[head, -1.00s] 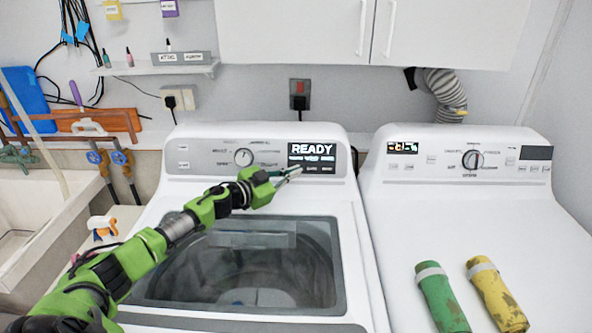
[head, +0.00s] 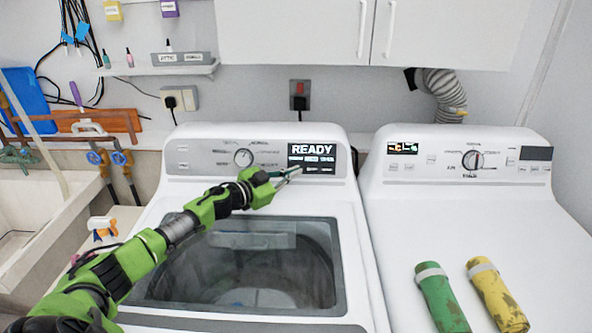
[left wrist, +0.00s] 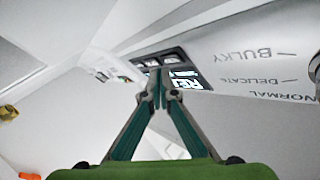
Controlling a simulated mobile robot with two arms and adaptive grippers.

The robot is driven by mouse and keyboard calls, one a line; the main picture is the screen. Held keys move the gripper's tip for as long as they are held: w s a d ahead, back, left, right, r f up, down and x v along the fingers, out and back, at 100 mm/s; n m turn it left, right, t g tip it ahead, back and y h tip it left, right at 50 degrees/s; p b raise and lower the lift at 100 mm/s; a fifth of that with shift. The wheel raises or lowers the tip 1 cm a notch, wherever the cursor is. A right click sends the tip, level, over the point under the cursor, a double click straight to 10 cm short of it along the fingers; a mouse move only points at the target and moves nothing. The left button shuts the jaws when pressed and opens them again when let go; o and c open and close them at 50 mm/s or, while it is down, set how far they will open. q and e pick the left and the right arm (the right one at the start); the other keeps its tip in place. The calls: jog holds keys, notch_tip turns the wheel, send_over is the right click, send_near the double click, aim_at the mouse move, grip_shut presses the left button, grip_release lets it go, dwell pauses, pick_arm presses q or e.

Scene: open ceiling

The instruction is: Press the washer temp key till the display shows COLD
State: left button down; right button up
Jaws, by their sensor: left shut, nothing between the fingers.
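The white washer (head: 180,195) stands in the middle of the head view, with a grey control panel (head: 205,158) along its back. Its display (head: 312,156) reads READY in large letters, with a row of smaller text below that is too small to read. My left gripper (head: 297,170) is shut and empty at the lower left edge of the display, by the small keys there. In the left wrist view its closed fingertips (left wrist: 154,72) lie over the keys beside the lit display (left wrist: 186,82); I cannot tell if they touch. The right gripper is not in view.
The washer's dial (head: 243,157) is left of the display. A sink (head: 30,215) is at the left.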

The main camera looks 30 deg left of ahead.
pick_arm(q)
jog(key=shift+w+a, duration=0.1)
jog(key=shift+w, duration=0.05)
jog(key=shift+w+a+f, duration=0.1)
jog(key=shift+w+f, duration=0.05)
jog(key=shift+w, duration=0.05)
